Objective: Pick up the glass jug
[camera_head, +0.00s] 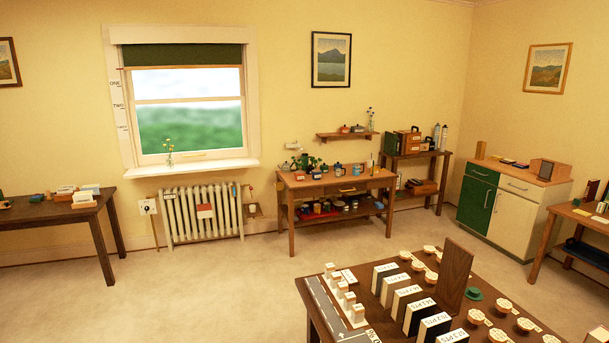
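I cannot make out a glass jug for certain. A small clear vessel with yellow flowers (169,158) stands on the window sill at the left. Another slim clear vessel with flowers (370,121) stands at the right end of the small wall shelf. Both are far off and too small to tell whether either is a jug. Neither of my grippers is in view.
A dark table (318,322) with several white boxes, small dishes and an upright brown board (454,277) fills the near right. A wooden workbench (335,184) with pots and tins stands by the far wall. Open floor (190,290) lies at the front left.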

